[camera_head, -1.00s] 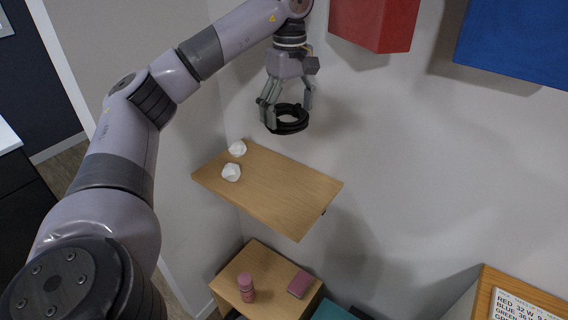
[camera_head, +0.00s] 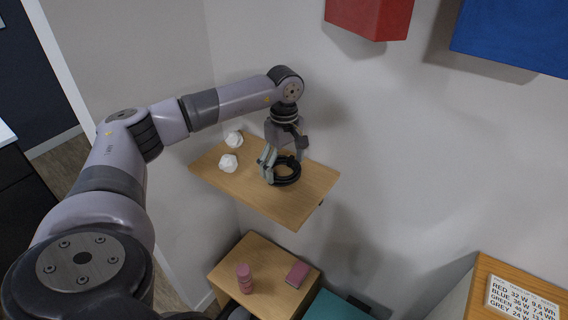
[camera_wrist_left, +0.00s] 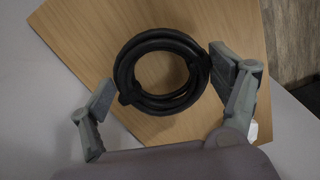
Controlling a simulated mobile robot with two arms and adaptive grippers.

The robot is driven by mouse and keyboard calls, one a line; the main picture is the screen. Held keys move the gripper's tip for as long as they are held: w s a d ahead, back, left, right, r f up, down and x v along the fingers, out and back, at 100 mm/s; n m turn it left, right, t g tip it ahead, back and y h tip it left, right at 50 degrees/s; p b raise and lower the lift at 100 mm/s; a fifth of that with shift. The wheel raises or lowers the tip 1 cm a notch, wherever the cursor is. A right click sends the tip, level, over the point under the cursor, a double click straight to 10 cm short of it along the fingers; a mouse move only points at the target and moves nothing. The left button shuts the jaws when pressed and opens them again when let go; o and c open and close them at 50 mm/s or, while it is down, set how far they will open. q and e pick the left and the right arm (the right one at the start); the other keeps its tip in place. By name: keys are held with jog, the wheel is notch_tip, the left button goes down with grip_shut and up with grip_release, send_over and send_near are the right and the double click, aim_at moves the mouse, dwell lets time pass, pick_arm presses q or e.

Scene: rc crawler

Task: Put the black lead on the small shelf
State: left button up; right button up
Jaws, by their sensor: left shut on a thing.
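The black lead (camera_head: 287,180) is a coiled ring. It is at the small wooden shelf (camera_head: 240,186) on the wall, over the middle of its board. My left gripper (camera_head: 284,164) points down and is shut on the lead, with its fingers at the coil's sides. In the left wrist view the coil (camera_wrist_left: 160,104) lies between the two fingers, over the wood grain of the shelf board (camera_wrist_left: 85,35). I cannot tell whether the coil touches the board. My right gripper is not in view.
Two white faceted objects, one nearer (camera_head: 228,163) and one farther (camera_head: 234,139), sit at the shelf's left end. Below is a wooden surface (camera_head: 250,255) with a pink stacked object (camera_head: 244,278) and a pink box (camera_head: 298,274). Red (camera_head: 368,15) and blue (camera_head: 510,35) boxes hang above right.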

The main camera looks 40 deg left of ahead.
pick_arm(q)
jog(key=shift+f, duration=0.25)
jog(key=shift+f, duration=0.15)
jog(key=o, duration=1.2)
jog(key=shift+r, duration=0.55)
notch_tip(320, 180, up, 11)
jog(key=shift+r+b, duration=0.15)
jog(key=shift+b, duration=1)
